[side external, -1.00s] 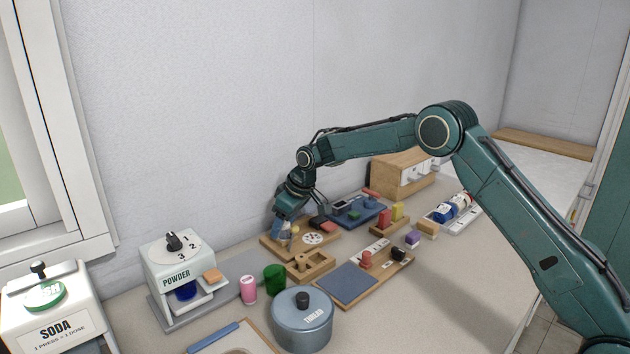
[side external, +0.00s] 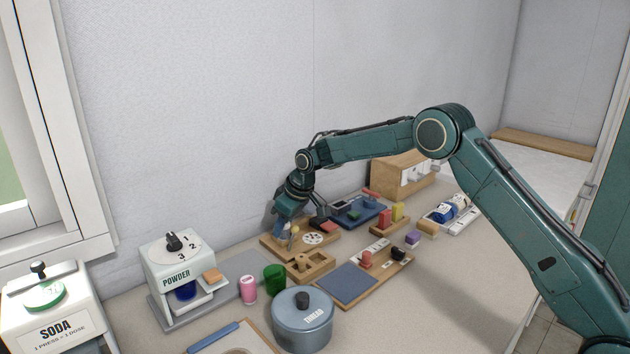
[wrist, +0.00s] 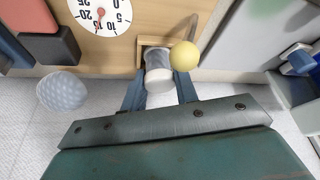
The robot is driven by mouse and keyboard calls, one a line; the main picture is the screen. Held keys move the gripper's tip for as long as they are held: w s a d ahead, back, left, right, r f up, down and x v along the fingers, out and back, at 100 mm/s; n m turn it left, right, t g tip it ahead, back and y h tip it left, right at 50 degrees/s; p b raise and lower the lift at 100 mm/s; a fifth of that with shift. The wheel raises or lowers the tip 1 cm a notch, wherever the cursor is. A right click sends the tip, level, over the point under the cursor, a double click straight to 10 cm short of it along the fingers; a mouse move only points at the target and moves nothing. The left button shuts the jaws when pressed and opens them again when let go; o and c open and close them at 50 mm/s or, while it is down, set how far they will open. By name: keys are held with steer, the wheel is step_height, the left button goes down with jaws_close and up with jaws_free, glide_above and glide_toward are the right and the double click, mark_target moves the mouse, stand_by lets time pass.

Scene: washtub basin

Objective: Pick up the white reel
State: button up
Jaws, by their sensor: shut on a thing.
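The white reel (wrist: 158,60) shows in the wrist view between the two blue fingers of my gripper (wrist: 160,82). The fingers are shut on its sides. Its far end is at a small wooden slot in the wooden board (wrist: 120,52); I cannot tell whether it is clear of the slot. In the side view my gripper (side external: 283,228) is low over the back left of the board (side external: 322,247), and the reel is too small and covered to make out there.
A yellow ball on a rod (wrist: 184,56) stands close beside the right finger. A white dial (wrist: 100,14) is on the board. A dimpled grey-blue ball (wrist: 62,92) shows at left. A wooden block (side external: 311,265), green cup (side external: 275,279) and grey pot (side external: 302,322) stand nearer the camera.

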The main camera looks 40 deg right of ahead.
steer(key=shift+r, duration=0.15)
step_height(320, 180, up, 20)
stand_by(0.8)
stand_by(0.6)
steer(key=shift+d, duration=0.1)
